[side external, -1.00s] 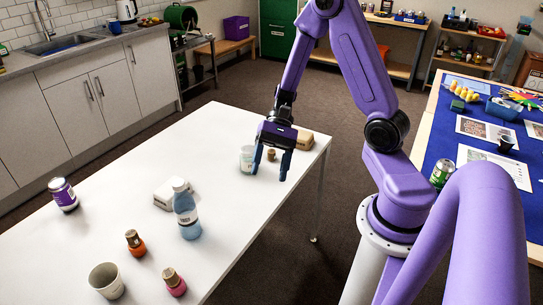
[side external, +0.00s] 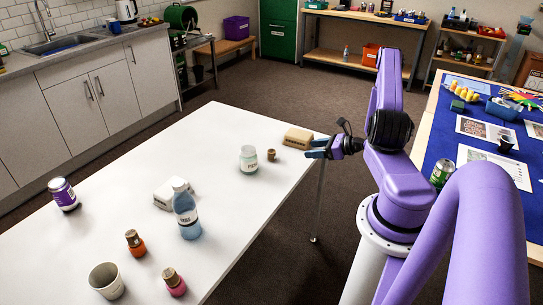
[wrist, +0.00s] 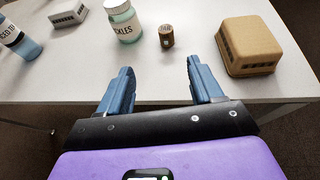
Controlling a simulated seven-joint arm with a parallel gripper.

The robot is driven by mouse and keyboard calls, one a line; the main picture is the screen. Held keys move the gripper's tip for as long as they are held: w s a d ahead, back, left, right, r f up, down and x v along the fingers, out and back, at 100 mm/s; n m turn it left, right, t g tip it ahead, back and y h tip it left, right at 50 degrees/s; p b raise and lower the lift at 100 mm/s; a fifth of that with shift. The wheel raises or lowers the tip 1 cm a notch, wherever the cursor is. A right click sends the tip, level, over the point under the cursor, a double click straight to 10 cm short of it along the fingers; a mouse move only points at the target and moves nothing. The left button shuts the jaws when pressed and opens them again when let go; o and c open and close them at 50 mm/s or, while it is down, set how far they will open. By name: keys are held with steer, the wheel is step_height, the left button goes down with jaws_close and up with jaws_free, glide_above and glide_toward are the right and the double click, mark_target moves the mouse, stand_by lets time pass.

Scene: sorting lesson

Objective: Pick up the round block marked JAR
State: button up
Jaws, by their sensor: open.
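The round block marked JAR (wrist: 166,37) is a small brown cylinder standing upright on the white table. In the side view the same small brown block (side external: 271,155) stands near the table's right end, just right of the pale glass jar. My gripper (side external: 319,148) is at the table's right edge, apart from the block. In the wrist view my gripper (wrist: 159,68) has its two blue fingers spread with nothing between them. The block lies beyond the fingertips, roughly in line with the gap.
The glass jar labelled with pickles (wrist: 123,20) stands left of the block, and a tan box-shaped block (wrist: 248,46) lies right. A pale block (side external: 170,194), a blue bottle (side external: 187,215) and other items stand farther along the white table (side external: 120,190).

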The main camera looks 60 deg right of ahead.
glide_toward(274, 152)
steer(key=x, duration=0.2)
steer(key=shift+w+f, duration=0.2)
steer(key=shift+f, duration=0.15)
steer(key=shift+r+x, duration=0.1)
steer(key=shift+x, duration=1.5)
steer(key=shift+r+x, duration=0.15)
steer(key=shift+x, duration=1.45)
steer(key=shift+w, duration=0.1)
steer(key=c, duration=1.1)
